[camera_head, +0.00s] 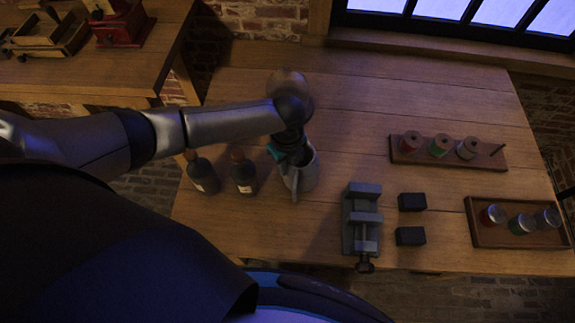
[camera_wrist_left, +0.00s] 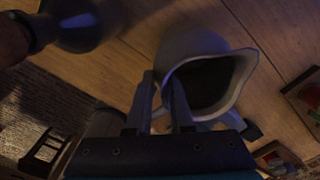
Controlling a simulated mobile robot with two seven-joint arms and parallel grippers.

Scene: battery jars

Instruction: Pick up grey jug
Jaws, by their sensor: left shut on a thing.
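The grey jug (camera_head: 306,178) is near the middle of the wooden table, just right of two dark bottles. My left gripper (camera_head: 292,158) reaches down to it from above and is shut on its rim wall. In the left wrist view one finger of the gripper (camera_wrist_left: 161,82) is inside the mouth of the jug (camera_wrist_left: 196,42) and the other is outside. The jug's open mouth and spout face the wrist camera. I cannot tell whether its base touches the table. My right gripper is not in view.
Two dark bottles (camera_head: 202,174) (camera_head: 243,174) stand close left of the jug. A grey vise (camera_head: 361,218) and two black blocks (camera_head: 411,202) (camera_head: 410,236) are to the right. A spool rack (camera_head: 486,154) and a jar tray (camera_head: 480,235) lie further right. The table's back is clear.

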